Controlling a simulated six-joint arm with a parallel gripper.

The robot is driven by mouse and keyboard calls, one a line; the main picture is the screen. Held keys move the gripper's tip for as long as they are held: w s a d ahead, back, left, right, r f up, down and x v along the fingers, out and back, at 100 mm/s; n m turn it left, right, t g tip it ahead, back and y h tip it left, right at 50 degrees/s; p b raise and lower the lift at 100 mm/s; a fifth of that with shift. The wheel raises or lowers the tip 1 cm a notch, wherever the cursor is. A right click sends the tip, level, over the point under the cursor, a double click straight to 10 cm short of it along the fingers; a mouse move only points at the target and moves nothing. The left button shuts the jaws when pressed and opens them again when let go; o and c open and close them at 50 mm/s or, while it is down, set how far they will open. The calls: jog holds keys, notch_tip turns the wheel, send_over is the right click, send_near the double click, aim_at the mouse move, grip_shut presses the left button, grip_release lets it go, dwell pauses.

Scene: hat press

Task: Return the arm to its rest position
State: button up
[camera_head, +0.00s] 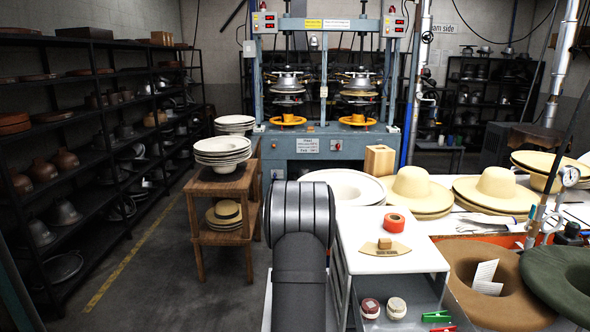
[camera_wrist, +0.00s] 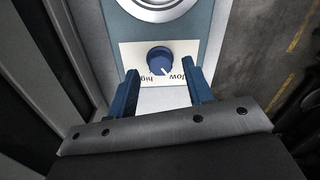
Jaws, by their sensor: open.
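My gripper (camera_wrist: 160,73) shows in the wrist view with its two blue fingers spread apart and nothing held between them. A dark blue round knob (camera_wrist: 159,60) on a white label plate (camera_wrist: 133,60) appears between the fingertips. Gaps show on both sides of the knob, and I cannot tell how far the fingers are from the panel. The label reads "low" and part of "high", upside down. In the head view my dark arm (camera_head: 299,230) rises from the bottom centre toward the press, and my gripper is hidden behind it.
The blue press (camera_head: 315,148) stands ahead. A wooden stand (camera_head: 221,186) with stacked white pieces is left of my arm. A white cart (camera_head: 385,262) with red tape (camera_head: 394,223) is close on the right, beside a table of hats (camera_head: 420,190). Floor at left is clear.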

jog(key=shift+f, duration=1)
notch_tip(320, 180, up, 17)
notch_tip(320, 180, down, 17)
jog(key=shift+f, duration=0.15)
jog(key=m, duration=0.7)
jog(key=shift+r, duration=0.2)
jog(key=m, duration=0.7)
jog(key=shift+a+t, duration=0.1)
jog(key=shift+t, duration=0.2)
